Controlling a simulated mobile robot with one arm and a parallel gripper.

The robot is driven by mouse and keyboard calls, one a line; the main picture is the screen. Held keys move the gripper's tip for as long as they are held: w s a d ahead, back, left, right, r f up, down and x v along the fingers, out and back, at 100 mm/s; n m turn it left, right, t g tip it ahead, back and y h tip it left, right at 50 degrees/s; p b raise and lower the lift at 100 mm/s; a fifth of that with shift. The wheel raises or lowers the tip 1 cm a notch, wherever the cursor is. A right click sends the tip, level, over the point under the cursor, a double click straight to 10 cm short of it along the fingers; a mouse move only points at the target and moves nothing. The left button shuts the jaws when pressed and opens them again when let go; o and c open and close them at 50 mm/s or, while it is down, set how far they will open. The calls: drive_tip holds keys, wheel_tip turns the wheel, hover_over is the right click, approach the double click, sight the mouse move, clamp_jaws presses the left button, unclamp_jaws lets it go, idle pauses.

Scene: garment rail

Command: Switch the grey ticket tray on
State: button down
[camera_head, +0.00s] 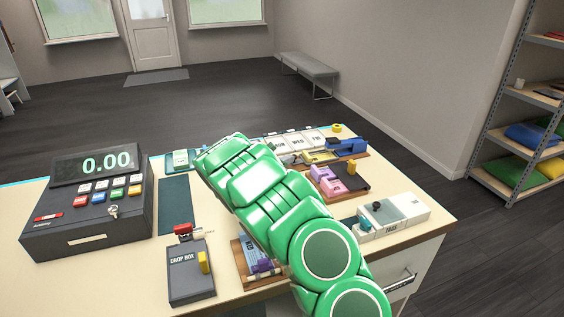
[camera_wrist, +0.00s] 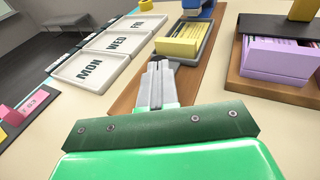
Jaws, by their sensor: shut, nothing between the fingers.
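A small grey tray (camera_wrist: 206,43) holding a yellow block (camera_wrist: 180,44) sits on a brown board (camera_wrist: 126,98) in the wrist view. The yellow block and tray also show in the head view (camera_head: 316,156), beyond my arm. My gripper (camera_wrist: 158,66) is shut and empty, with its tips just in front of the tray's near end. I cannot tell whether the tips touch it. No switch or on/off mark on the tray can be made out. My green arm hides part of the counter in the head view.
White MON, WED and FRI trays (camera_wrist: 89,68) lie left of the grey tray. A blue device (camera_head: 346,146) stands at the board's far end. A purple card box (camera_wrist: 272,66) stands to the right. The register (camera_head: 88,205), drop box (camera_head: 190,272) and tags box (camera_head: 410,208) are farther off.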

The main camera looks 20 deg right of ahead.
drive_tip(key=shift+d+r, duration=0.1)
drive_tip(key=shift+d, duration=0.25)
drive_tip(key=v, duration=1.4)
drive_tip(key=shift+a, duration=0.35)
